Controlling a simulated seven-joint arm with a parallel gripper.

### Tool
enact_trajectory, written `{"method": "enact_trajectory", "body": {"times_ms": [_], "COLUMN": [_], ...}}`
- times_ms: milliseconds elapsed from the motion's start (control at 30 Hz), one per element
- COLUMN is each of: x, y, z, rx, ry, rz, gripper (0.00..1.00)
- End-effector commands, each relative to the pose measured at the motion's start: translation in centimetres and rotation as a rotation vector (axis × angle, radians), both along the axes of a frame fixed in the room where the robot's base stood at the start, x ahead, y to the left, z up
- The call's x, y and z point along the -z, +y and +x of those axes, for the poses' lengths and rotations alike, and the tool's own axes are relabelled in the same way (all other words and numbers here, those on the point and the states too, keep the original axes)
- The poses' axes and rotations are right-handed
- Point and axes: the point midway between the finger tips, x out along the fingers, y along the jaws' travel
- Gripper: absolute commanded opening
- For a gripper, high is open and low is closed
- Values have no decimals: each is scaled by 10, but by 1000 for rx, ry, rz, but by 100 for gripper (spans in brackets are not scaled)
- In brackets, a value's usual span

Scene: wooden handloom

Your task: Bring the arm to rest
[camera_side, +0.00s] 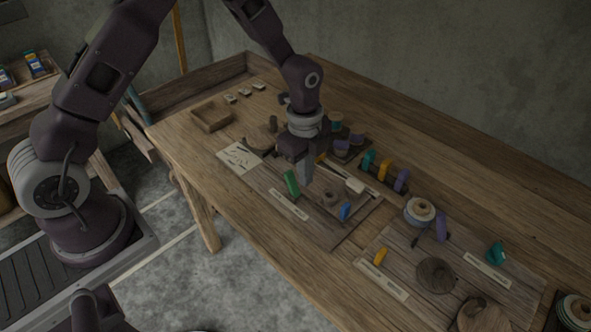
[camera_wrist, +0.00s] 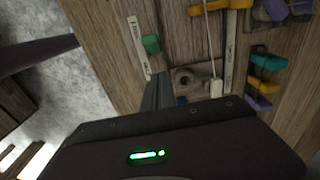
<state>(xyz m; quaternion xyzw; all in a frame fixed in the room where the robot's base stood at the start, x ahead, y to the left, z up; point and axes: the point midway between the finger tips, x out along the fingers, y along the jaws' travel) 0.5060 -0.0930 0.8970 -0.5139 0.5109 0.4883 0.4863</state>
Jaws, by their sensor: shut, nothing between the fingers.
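My gripper (camera_side: 305,172) hangs above the middle of the wooden table (camera_side: 375,92), pointing down, with its fingers together and nothing between them. In the side view it is over a wooden board, close to a green piece (camera_side: 291,184) and a blue piece (camera_side: 345,210). In the wrist view the closed fingers (camera_wrist: 157,92) show above my dark gripper body, near the green piece (camera_wrist: 151,44). The blue piece is mostly hidden there. I cannot tell the exact height of the fingertips above the board.
A white-ended rod (camera_side: 354,186) lies right of the gripper. A rack with teal, yellow and purple pieces (camera_side: 384,172) and a thread spool (camera_side: 419,211) stand further right. A wooden tray (camera_side: 211,117) sits at the left. The table's back right is clear.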

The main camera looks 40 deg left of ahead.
Motion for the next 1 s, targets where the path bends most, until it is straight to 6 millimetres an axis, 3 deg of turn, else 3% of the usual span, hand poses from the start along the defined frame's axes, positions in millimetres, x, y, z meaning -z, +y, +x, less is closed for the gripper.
{"method": "enact_trajectory", "body": {"times_ms": [200,467,567,667,700,800,900,1000], "x": [-63,-102,-134,-189,-209,-247,-264,-266], "y": [10,16,21,30,33,40,45,47], "z": [1,-1,-15,-52,-73,-127,-179,-218], "rx": [-1,-8,-121,-382,-508,-824,-1116,-1340], "ry": [-6,-7,-46,-129,-166,-253,-317,-344], "rz": [-2,0,21,35,29,-25,-124,-231], "gripper": [0,0,0,0,0,0,0,0]}}
